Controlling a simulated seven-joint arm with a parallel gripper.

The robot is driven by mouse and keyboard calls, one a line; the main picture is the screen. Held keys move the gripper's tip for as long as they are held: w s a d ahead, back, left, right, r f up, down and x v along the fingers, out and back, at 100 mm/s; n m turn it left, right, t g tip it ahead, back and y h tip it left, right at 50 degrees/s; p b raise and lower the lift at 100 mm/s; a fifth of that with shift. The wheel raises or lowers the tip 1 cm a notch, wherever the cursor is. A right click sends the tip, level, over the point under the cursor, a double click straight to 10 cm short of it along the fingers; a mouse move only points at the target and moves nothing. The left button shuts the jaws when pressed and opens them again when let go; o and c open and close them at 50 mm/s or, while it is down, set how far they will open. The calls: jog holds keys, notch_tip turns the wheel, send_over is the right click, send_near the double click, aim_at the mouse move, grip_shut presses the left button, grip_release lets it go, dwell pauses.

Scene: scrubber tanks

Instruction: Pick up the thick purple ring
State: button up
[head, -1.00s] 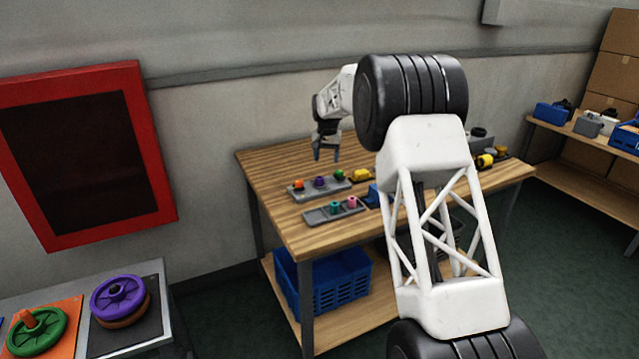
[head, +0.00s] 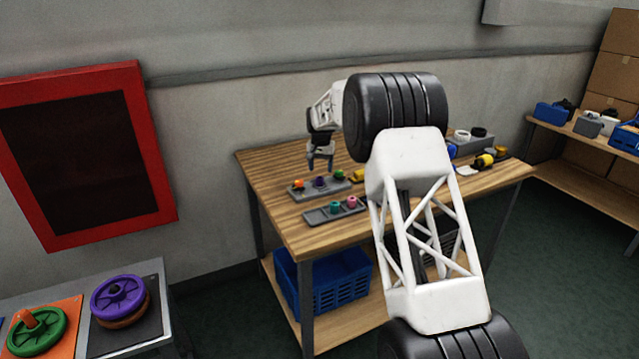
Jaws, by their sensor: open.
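A small purple piece (head: 320,182), probably the thick purple ring, sits in the middle of a grey tray (head: 312,194) on the wooden table (head: 280,230). It stands between an orange piece (head: 298,184) and a green piece (head: 339,175). My gripper (head: 321,167) points down with its fingers apart, just above the purple piece. The fingertips look close to its top; I cannot tell whether they reach around it. Nothing shows between the fingers.
A second grey tray (head: 318,216) in front holds a teal piece (head: 335,207) and a pink piece (head: 352,202). A yellow item (head: 359,175) lies right of the first tray. A large purple wheel (head: 117,295) lies on the left bench. My arm hides the table's middle.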

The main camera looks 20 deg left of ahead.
aim_at(319, 178)
jog(key=shift+f, duration=0.2)
jog(key=shift+s+a+f, duration=0.1)
jog(key=shift+s+f, duration=0.05)
jog(key=shift+f, duration=0.6)
jog(key=shift+s+a+f, duration=0.1)
jog(key=shift+f, duration=1.65)
jog(key=c, duration=1.1)
jog(key=shift+c, duration=0.2)
jog(key=shift+r, duration=0.1)
